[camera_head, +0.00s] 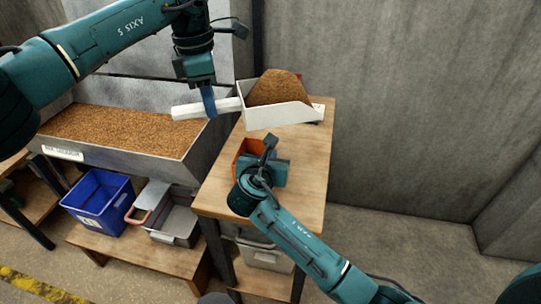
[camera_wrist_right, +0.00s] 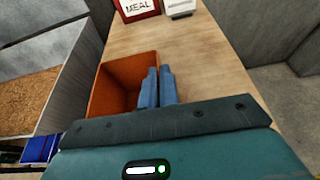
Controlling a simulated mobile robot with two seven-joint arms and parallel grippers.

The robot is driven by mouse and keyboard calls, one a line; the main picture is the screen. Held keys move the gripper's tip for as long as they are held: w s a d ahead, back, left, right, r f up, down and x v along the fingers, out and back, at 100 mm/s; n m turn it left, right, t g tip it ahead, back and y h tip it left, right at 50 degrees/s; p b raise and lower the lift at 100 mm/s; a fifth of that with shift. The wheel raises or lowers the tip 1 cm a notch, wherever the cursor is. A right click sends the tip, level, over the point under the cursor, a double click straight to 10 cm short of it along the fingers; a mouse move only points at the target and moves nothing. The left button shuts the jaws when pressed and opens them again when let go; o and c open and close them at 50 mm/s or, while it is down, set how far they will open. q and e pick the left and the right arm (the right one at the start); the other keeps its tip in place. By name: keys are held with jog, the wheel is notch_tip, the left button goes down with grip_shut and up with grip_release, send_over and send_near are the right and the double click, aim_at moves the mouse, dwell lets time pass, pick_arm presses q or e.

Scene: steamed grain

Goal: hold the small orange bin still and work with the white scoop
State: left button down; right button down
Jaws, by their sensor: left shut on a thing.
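The white scoop (camera_head: 277,117) is heaped with brown grain (camera_head: 279,87) and is above the far part of the wooden table. My left gripper (camera_head: 209,104) is shut on its handle, to the left of the scoop's body. The small orange bin (camera_head: 239,149) stands on the table nearer to me, partly hidden by my right gripper (camera_head: 262,160). In the right wrist view the orange bin (camera_wrist_right: 112,92) looks empty in the part that shows. My right gripper's fingers (camera_wrist_right: 158,88) are close together at the bin's right wall, apparently shut on it.
A grey trough (camera_head: 120,150) full of grain stands to the left. Below it, a blue bin (camera_head: 98,200) and a grey bin (camera_head: 170,220) rest on a low bench. A box marked MEAL (camera_wrist_right: 137,9) and a white object (camera_wrist_right: 180,16) stand at the table's far end. Bare tabletop lies right of the orange bin.

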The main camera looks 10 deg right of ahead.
pick_arm(q)
jog(key=shift+r, duration=0.1)
jog(key=w+a+f, duration=0.1)
jog(key=w+a, duration=0.1)
jog(key=a, duration=0.5)
jog(key=w+a+f, duration=0.1)
jog(key=w+a, duration=0.2)
jog(key=a, duration=0.4)
jog(key=s+d+r+m+t+y, duration=0.3)
jog(key=d+r+t, duration=0.3)
jog(key=d, duration=0.1)
jog(key=s+d+r+m+t+y, duration=0.2)
jog(key=d+r+m+t+y, duration=0.1)
jog(key=d+r+t, duration=0.3)
jog(key=shift+s+d+r+m+t+y, duration=0.25)
jog(key=shift+s+d+m+t+y, duration=0.15)
jog(key=shift+d+y, duration=0.15)
